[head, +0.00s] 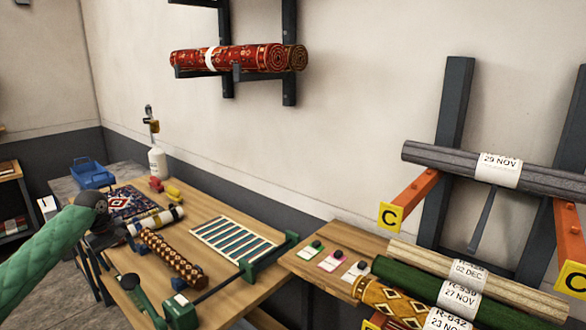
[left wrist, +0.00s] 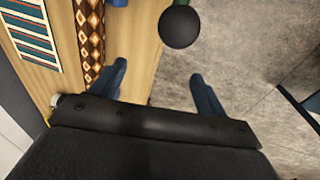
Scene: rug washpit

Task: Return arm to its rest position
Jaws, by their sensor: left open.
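My left arm (head: 45,258), in a green quilted sleeve, comes in from the left. Its dark left gripper (head: 104,240) is at the near left edge of the wooden workbench (head: 215,290), partly blurred into the dark shapes there. In the left wrist view the two blue fingers of the left gripper (left wrist: 160,72) stand apart with nothing between them. One finger is over the bench edge, the other over the floor. My right gripper does not show.
A brown patterned rug roll (head: 172,258), a striped rug (head: 235,240) and a green lever with a black knob (head: 131,282) are close by on the bench. A blue crate (head: 92,172) stands behind. Several labelled rolls lie at right. Grey floor (left wrist: 240,55) is open beside the bench.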

